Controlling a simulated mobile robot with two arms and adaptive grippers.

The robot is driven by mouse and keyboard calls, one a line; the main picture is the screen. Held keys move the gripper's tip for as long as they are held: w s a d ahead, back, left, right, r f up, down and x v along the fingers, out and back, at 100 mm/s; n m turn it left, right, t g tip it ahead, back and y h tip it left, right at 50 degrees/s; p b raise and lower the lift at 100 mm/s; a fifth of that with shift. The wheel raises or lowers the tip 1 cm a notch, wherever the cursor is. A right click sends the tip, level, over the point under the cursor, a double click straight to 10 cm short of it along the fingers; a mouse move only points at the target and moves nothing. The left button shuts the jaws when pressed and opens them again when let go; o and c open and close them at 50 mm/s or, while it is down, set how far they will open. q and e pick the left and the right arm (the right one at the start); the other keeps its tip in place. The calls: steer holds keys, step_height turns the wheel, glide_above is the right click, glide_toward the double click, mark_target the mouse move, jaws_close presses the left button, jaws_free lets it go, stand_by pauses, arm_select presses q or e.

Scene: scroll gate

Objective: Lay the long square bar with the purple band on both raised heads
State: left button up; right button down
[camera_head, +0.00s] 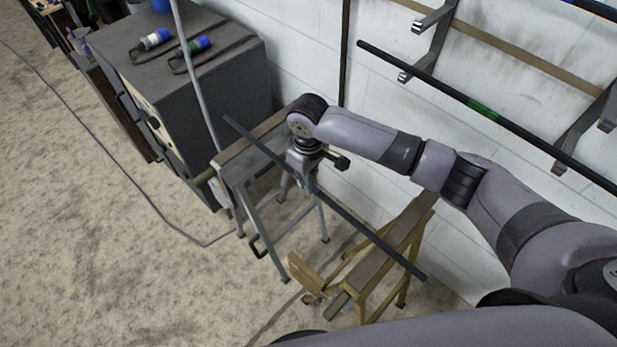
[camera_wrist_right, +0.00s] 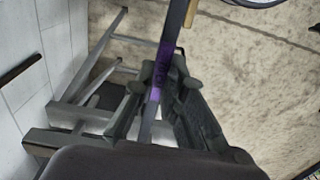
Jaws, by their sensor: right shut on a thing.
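The long dark square bar (camera_head: 360,228) runs diagonally in the head view, above a grey stand (camera_head: 232,167) at its far left end and a yellow stand (camera_head: 402,228) at its near right end. I cannot tell whether it touches either head. My right gripper (camera_head: 309,185) is shut on the bar near its middle. In the right wrist view, the bar (camera_wrist_right: 176,28) passes between the fingers of the gripper (camera_wrist_right: 163,92), and the purple band (camera_wrist_right: 155,95) shows there, partly hidden by them. My left gripper is not in view.
Another dark bar with a green band (camera_head: 483,108) rests on wall brackets (camera_head: 424,55) behind my right arm. A grey cabinet (camera_head: 170,75) stands beyond the grey stand, with a thin pole (camera_head: 190,60) before it. Open floor (camera_head: 120,240) lies to the left.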

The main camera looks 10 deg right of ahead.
steer(key=c, duration=1.6)
jaws_free()
steer(key=shift+o, duration=0.2)
steer(key=shift+f, duration=0.1)
steer(key=shift+s+f, duration=0.1)
step_height(320, 180, up, 12)
